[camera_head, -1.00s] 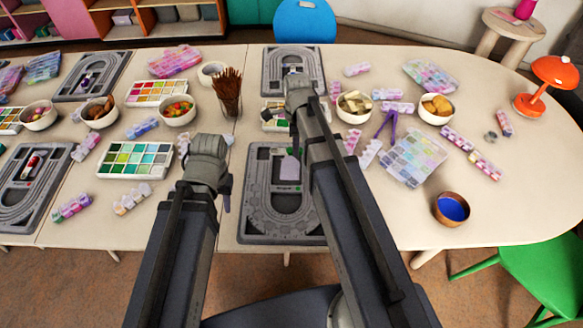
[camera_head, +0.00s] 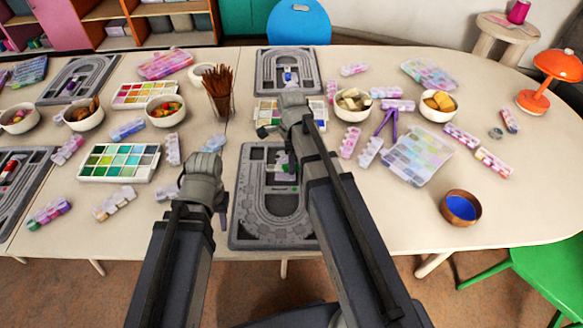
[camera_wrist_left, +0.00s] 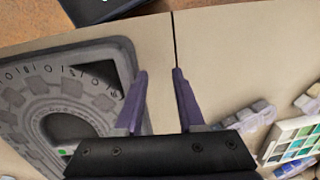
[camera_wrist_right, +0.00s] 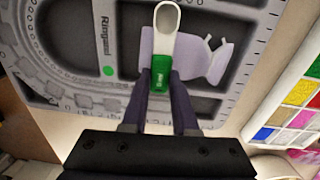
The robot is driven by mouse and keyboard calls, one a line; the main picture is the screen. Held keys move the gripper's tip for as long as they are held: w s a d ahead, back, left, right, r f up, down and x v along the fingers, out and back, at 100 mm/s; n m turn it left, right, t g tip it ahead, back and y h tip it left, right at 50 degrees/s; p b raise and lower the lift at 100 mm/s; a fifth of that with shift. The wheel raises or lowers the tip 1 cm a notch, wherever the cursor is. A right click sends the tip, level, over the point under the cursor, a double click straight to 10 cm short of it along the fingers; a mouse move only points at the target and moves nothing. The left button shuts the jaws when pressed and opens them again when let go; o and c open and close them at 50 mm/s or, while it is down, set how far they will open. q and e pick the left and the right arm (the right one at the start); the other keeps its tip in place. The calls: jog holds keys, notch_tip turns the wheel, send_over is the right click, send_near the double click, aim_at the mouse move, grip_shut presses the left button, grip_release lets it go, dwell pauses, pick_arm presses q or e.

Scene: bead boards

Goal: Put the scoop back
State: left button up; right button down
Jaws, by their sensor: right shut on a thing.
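The scoop has a white bowl (camera_wrist_right: 166,20) and a green handle (camera_wrist_right: 160,75). It shows in the right wrist view, where my right gripper (camera_wrist_right: 160,88) is shut on the green handle. The scoop is over the grey bead board (camera_wrist_right: 75,20) in front of me, and the board also shows in the head view (camera_head: 245,215). A pale lilac piece (camera_wrist_right: 205,62) lies behind the scoop on the board; part of it is hidden. I cannot tell the scoop's height above the board. My left gripper (camera_wrist_left: 158,85) is open and empty, left of that board.
Another grey board (camera_head: 264,75) lies farther back, with a colour tray (camera_head: 262,112) between the two. A green colour tray (camera_head: 119,161) lies to the left. A brown cup of sticks (camera_head: 220,100) and white bowls (camera_head: 351,106) stand behind.

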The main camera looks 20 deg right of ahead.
pick_arm(q)
jog(key=shift+f, duration=0.15)
pick_arm(e)
jog(key=shift+f, duration=0.15)
jog(key=c, duration=0.7)
grip_release()
pick_arm(q)
jog(key=shift+r, duration=0.2)
notch_tip(320, 180, up, 12)
jog(key=p, duration=1.2)
pick_arm(e)
jog(key=r, duration=1.2)
jog(key=shift+w+d+r, duration=0.1)
jog(key=shift+w+r, duration=0.1)
jog(key=shift+r, duration=0.05)
jog(key=shift+s+a+n+h, duration=0.25)
jog(key=shift+s+a+n, duration=2.05)
jog(key=shift+n, duration=1.85)
jog(key=shift+s+a+n+h, duration=0.2)
jog(key=shift+s+a+n, duration=2.05)
jog(key=shift+n, duration=1.85)
jog(key=shift+s+a+n+h, duration=0.25)
jog(key=shift+s+a+n, duration=2.05)
jog(key=shift+n, duration=1.85)
